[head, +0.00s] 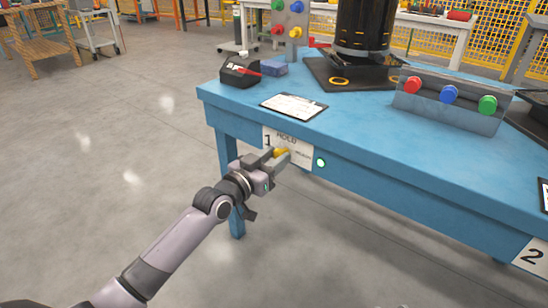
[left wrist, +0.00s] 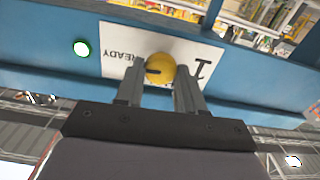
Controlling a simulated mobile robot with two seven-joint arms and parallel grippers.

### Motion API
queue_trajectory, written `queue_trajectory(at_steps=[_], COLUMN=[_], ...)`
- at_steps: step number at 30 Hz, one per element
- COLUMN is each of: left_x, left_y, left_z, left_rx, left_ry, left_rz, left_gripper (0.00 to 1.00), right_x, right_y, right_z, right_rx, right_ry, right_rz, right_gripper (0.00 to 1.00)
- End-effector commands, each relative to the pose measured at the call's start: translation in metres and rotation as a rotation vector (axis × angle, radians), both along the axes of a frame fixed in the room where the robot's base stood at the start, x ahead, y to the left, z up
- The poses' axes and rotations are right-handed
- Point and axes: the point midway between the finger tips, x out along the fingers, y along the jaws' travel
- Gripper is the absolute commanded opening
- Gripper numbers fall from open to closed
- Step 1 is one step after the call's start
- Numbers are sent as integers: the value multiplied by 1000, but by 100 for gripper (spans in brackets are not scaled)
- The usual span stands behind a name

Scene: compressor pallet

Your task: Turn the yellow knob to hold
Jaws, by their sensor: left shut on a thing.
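The yellow knob (head: 281,152) sits on a white plate (head: 272,134) on the front edge of the blue table. The plate carries a 1 and the word HOLD above the knob, with a smaller word on its right. My left gripper (head: 279,158) is shut on the knob, which it partly hides. In the left wrist view, which is turned over, the knob (left wrist: 162,66) sits between the two fingers of the gripper (left wrist: 158,80). A dark mark on the knob points left there, towards the word READY. My right gripper is not in view.
A lit green-white light (head: 320,162) is right of the plate. On the blue table (head: 360,122) are a clipboard (head: 294,107), a button box (head: 450,104) with red, blue and green buttons, and a black cylindrical machine (head: 362,30). The floor left of the table is clear.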

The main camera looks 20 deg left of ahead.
Motion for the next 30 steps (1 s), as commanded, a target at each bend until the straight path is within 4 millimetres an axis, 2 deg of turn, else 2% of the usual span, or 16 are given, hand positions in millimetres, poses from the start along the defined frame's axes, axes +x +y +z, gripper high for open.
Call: queue_trajectory(at_steps=[10,15,21,30], left_x=[0,0,0,1], left_y=[1,1,2,3], left_z=[1,1,-1,-2], left_rx=[-213,-364,-544,-814], left_ry=[79,134,200,297], left_rz=[1,1,1,1], left_gripper=[8,8,8,8], right_x=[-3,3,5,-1], right_y=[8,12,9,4], right_z=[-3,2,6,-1], right_rx=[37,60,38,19], right_ry=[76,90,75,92], right_rz=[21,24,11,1], right_gripper=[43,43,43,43])
